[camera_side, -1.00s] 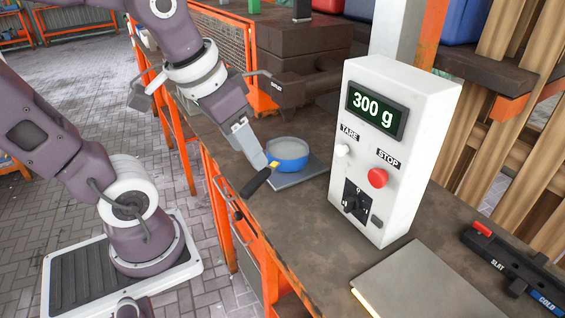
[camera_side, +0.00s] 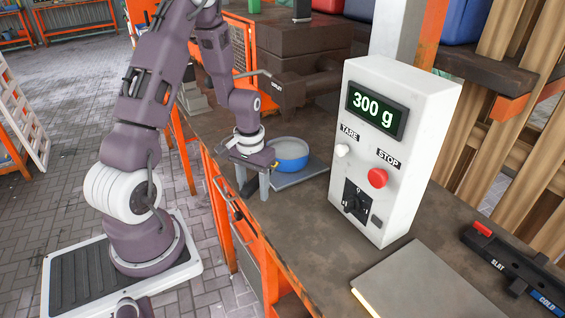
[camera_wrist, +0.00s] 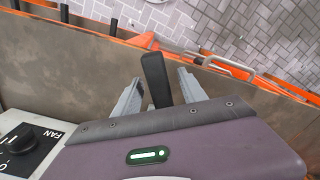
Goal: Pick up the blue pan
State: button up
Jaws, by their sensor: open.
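The blue pan (camera_side: 292,164) sits upright on a flat grey plate (camera_side: 312,172) on the workbench, beside the white control box. My gripper (camera_side: 253,190) points down over the pan's handle, left of the pan's body. Its jaws are open. In the wrist view the black handle (camera_wrist: 155,75) lies between the two spread grey fingers of my gripper (camera_wrist: 160,78), with gaps visible on both sides. The pan's body is hidden in the wrist view. In the side view my gripper covers most of the handle.
The white control box (camera_side: 385,150) reads "300 g" and stands right of the pan. An orange railing (camera_side: 235,225) runs along the bench's front edge. A dark machine (camera_side: 310,85) is behind. A grey plate (camera_side: 420,285) and a black panel (camera_side: 520,270) lie at front right.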

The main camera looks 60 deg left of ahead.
grip_shut()
dwell(1.4)
